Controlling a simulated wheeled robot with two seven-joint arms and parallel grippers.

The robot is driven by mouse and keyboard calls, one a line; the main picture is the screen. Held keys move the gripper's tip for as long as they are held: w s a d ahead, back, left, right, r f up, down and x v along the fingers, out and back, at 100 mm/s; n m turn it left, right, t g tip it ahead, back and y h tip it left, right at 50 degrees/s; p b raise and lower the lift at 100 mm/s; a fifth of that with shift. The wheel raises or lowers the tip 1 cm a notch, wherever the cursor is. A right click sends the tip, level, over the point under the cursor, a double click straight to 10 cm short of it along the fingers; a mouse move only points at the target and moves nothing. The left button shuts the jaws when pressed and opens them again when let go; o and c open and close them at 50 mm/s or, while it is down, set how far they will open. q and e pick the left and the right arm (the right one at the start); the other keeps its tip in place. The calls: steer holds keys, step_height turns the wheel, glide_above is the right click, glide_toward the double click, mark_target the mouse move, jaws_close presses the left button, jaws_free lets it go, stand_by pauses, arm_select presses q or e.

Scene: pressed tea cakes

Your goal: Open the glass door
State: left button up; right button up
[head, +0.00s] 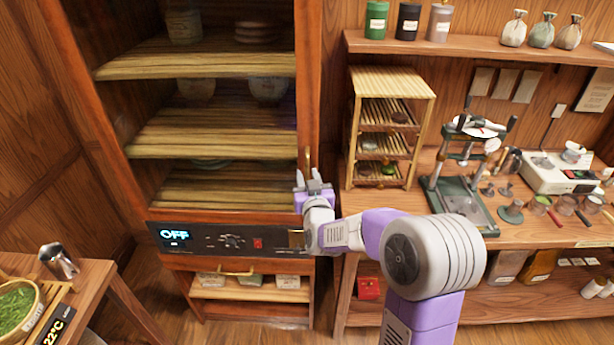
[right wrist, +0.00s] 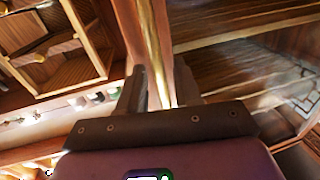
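The glass door (head: 215,125) covers the front of the tall wooden cabinet on the left and looks shut; shelves with bowls show through it. Its upright brass handle (head: 308,158) is on the right side of the door frame. My right gripper (head: 311,180) is at the lower part of this handle. In the right wrist view the brass handle (right wrist: 152,35) runs down between the two dark fingers of the right gripper (right wrist: 161,82). The fingers stand apart on either side of it, and I see no clear grip. My left gripper is not in view.
To the right, a counter holds a small bamboo rack (head: 391,83), a press (head: 460,205) and a scale (head: 550,175). A side table (head: 95,290) stands at lower left.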

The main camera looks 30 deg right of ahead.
steer(key=shift+w+d, duration=0.2)
steer(key=shift+w, duration=0.3)
jaws_close()
steer(key=shift+a, duration=0.15)
